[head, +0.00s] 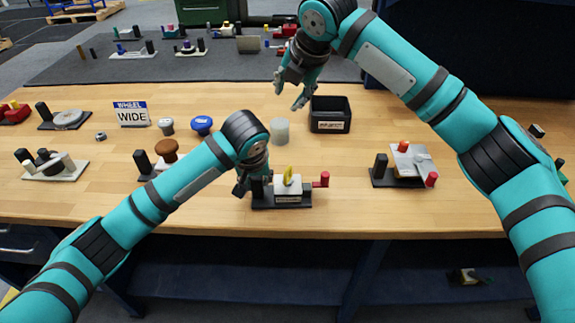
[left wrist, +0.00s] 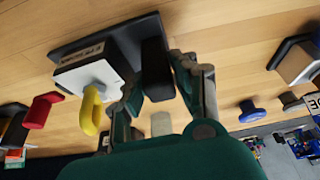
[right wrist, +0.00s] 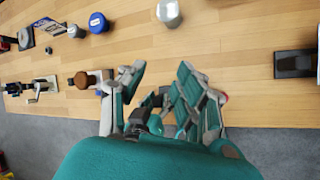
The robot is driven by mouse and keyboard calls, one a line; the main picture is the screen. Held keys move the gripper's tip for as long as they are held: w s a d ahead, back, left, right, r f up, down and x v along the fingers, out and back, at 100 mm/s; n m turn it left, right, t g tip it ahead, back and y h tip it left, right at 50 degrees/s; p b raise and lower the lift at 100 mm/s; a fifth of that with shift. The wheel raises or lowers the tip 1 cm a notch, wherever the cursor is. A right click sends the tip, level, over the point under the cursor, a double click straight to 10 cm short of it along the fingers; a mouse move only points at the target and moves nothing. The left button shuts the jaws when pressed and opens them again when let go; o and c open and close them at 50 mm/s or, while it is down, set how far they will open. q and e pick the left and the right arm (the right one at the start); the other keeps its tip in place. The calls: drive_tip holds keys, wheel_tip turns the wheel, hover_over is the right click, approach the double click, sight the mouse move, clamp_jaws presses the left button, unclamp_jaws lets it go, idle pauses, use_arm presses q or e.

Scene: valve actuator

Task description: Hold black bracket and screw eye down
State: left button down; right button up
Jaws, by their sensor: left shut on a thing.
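The black bracket (head: 268,205), a flat base with an upright post, sits near the table's front edge. It carries a white block (head: 288,190) with a yellow screw eye (head: 289,174) standing up from it. My left gripper (head: 247,184) is at the left end. In the left wrist view the bracket's black post (left wrist: 155,62) lies between its fingers, shut on it, and the yellow screw eye (left wrist: 90,110) is beside them, untouched. My right gripper (head: 293,88) is open and empty above the far part of the table, away from the bracket.
A red knob (head: 322,180) sticks out at the bracket's right. A whitish cylinder (head: 280,131) and a black bin (head: 330,124) stand behind. Another fixture (head: 400,180) is to the right, with clear table between. Knobs and a "WHEEL WIDE" sign (head: 131,114) stand left.

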sight(286, 172)
drive_tip(key=s+d+f+g+h, duration=0.1)
drive_tip(key=s+d+f+g, duration=0.15)
drive_tip(key=s+g, duration=0.4)
drive_tip(key=shift+n+t, duration=0.4)
drive_tip(key=shift+t, duration=0.55)
drive_tip(key=a+f, duration=0.1)
drive_tip(key=f, duration=0.3)
drive_tip(key=a+f, duration=0.1)
drive_tip(key=f, duration=0.3)
drive_tip(key=a+f, duration=0.1)
drive_tip(key=f, duration=0.3)
drive_tip(key=shift+s+f, duration=0.1)
drive_tip(key=shift+s, duration=0.2)
clamp_jaws()
